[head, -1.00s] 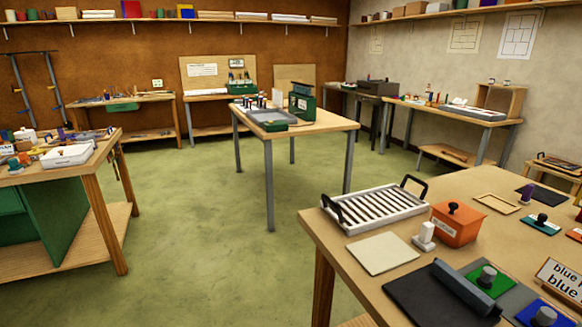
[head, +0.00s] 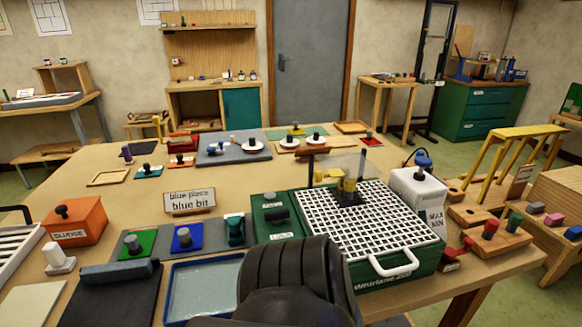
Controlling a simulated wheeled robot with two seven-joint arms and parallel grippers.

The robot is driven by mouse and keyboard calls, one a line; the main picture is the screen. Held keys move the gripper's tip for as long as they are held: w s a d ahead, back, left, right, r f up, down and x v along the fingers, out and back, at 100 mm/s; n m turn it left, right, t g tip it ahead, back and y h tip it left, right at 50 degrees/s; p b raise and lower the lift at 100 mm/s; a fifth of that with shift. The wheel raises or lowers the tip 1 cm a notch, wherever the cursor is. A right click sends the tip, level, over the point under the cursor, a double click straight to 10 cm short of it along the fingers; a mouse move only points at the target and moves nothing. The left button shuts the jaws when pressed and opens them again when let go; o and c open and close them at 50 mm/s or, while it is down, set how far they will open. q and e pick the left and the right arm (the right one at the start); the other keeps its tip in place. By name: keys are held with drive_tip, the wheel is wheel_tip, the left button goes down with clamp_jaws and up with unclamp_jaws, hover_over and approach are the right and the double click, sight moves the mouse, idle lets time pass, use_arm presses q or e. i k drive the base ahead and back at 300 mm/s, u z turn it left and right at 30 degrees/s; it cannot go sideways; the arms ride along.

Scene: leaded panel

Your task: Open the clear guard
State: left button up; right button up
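The grinder, a green box (head: 275,240) with a white grid top (head: 385,215), stands on the near table. A thin see-through panel that looks like the clear guard (head: 338,168) stands upright at the grid's back, around or behind a yellow and black grinding head (head: 348,188). A brown bar (head: 313,151) shows at its upper left. I cannot tell how the guard is hinged. Neither gripper shows. A dark ribbed part of my own arm fills the bottom middle and hides some of the table in front of the grinder.
A white tank (head: 418,190) with a blue knob stands right of the grinder. Left are a blue-rimmed tray (head: 205,288), a "blue piece, blue bit" sign (head: 190,201), knobbed coloured plates and an orange box (head: 75,222). Wooden blocks with coloured pegs (head: 490,235) lie at the right edge.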

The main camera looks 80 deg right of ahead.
sight(318, 176)
drive_tip(key=z, duration=2.85)
drive_tip(key=i, duration=0.5)
